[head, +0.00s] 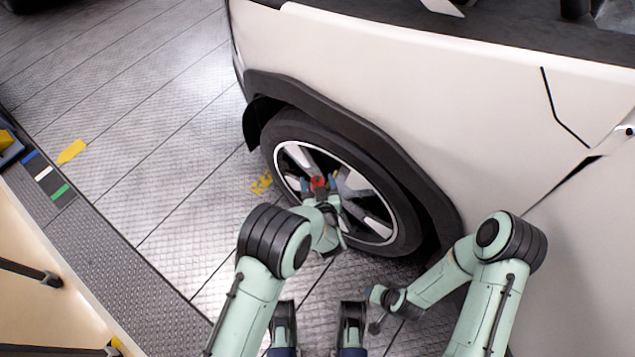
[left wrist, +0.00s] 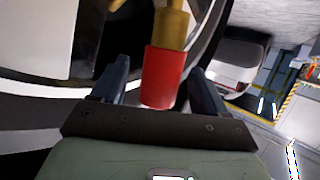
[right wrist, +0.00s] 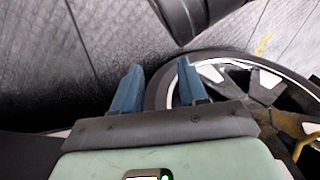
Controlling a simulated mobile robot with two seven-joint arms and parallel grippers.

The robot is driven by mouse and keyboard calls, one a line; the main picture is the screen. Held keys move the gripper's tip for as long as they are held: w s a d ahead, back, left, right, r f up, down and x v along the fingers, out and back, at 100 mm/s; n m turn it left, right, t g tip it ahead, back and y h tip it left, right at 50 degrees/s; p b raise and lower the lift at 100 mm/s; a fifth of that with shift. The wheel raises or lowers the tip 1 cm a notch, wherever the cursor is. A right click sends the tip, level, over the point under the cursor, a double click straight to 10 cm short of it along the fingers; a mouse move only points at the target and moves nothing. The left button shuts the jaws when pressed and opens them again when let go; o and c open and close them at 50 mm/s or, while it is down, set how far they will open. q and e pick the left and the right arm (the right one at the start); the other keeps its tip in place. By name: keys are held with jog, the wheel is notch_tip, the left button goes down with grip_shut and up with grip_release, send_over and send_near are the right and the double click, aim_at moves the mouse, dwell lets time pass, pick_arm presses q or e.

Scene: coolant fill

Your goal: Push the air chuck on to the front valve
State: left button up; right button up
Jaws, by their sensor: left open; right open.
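The air chuck appears as a red sleeve with a brass-coloured body (left wrist: 160,78) in the left wrist view. In the head view its red part (head: 318,182) shows in front of the front wheel (head: 386,178). My left gripper (head: 321,189) is open, with its fingers on either side of the red sleeve. A gap shows beside the right finger; contact on the left is unclear. The front valve cannot be made out. My right gripper (right wrist: 157,75) is open and empty, low and right of the left one, near the wheel's lower edge.
The white car body (head: 440,75) and dark wheel arch (head: 345,113) rise close above the wheel. A yellow floor marking (head: 262,183) lies left of the tyre. Patterned floor (head: 170,190) is clear on the left, up to a dark kerb strip (head: 130,270).

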pick_arm(q)
jog(key=p+v, duration=0.3)
jog(key=v, duration=1)
jog(key=shift+s, duration=0.2)
pick_arm(e)
jog(key=shift+g, duration=0.3)
jog(key=r, duration=0.1)
jog(key=s+a+r, duration=0.1)
jog(key=s+r, duration=0.1)
jog(key=r, duration=0.1)
jog(key=shift+s+a, duration=0.25)
jog(key=shift+a, duration=0.1)
pick_arm(q)
jog(key=shift+r, duration=0.1)
